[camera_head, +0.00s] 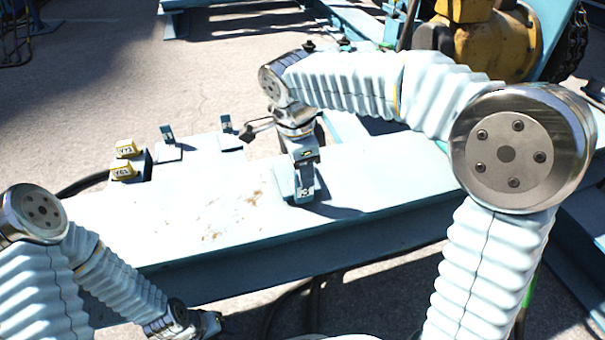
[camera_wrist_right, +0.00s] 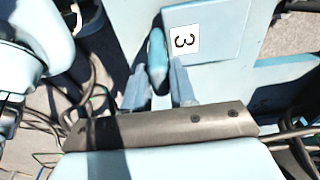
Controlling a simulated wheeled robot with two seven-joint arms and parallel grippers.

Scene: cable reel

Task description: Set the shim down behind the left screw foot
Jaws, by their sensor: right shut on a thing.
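The shim (camera_head: 305,191) is a light blue plate with a white "3" label and an upright tab. My right gripper (camera_head: 304,160) points down at it over the blue beam and is shut on its tab. In the right wrist view the tab (camera_wrist_right: 157,58) shows between the fingers, beside the plate (camera_wrist_right: 232,22). I cannot tell whether the plate touches the beam. My left gripper (camera_head: 210,323) is low at the front edge of the picture, and its jaws cannot be made out. I cannot make out the left screw foot for certain.
The blue beam (camera_head: 225,222) has bare, rust-marked room left of the shim. Two similar plates with upright tabs (camera_head: 168,150) (camera_head: 229,138) and yellow labelled blocks (camera_head: 124,172) stand at its far left. Yellow machinery (camera_head: 490,40) stands at the back right. Cables hang below.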

